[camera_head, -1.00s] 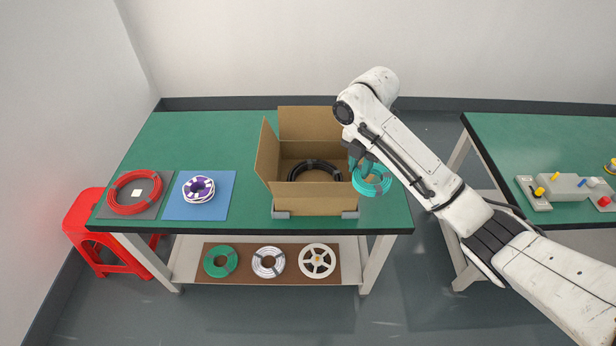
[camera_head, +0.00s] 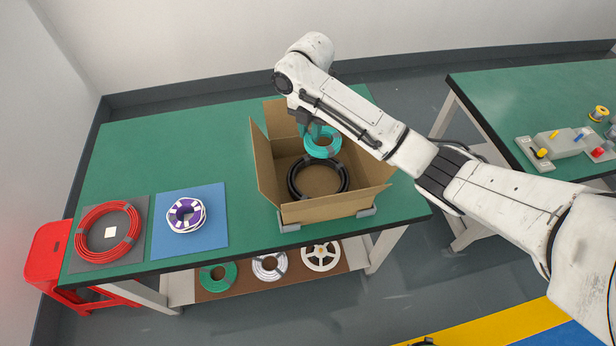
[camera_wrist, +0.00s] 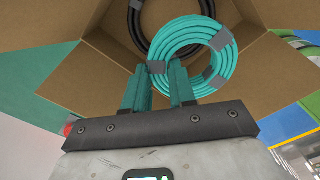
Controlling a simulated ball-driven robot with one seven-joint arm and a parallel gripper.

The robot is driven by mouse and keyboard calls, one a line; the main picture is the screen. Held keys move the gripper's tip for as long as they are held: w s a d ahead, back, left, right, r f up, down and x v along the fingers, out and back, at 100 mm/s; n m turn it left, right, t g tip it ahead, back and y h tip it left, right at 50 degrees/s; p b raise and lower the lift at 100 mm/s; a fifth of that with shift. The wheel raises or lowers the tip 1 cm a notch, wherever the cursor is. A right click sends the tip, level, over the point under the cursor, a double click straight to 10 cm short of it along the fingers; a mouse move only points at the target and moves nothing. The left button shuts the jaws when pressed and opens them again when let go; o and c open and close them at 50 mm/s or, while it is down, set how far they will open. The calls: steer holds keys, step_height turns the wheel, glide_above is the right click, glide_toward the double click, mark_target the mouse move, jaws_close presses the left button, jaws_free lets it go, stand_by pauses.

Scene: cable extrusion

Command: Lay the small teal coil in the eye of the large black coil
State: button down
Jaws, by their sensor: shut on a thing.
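The large black coil (camera_head: 292,184) lies flat on the floor of an open cardboard box (camera_head: 268,172). The small teal coil (camera_head: 322,152) is held above the far part of the black coil, off its centre. In the wrist view my gripper (camera_wrist: 168,82) is shut on the near rim of the teal coil (camera_wrist: 190,30), which has grey bands. The black coil (camera_wrist: 150,8) shows behind it, partly hidden by the teal coil.
The box's raised flaps stand around the opening. A red coil (camera_head: 81,236) and a purple-and-white spool (camera_head: 186,214) lie on mats at the left of the green table (camera_head: 200,150). Several coils and reels sit on the lower shelf. A second table (camera_head: 490,110) stands at the right.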

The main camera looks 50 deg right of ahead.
steer(key=b, duration=0.3)
glide_above(308, 180)
step_height(308, 180, down, 14)
steer(key=shift+f, duration=2.7)
steer(key=c, duration=0.9)
jaws_free()
step_height(308, 180, up, 12)
steer(key=shift+r, duration=0.1)
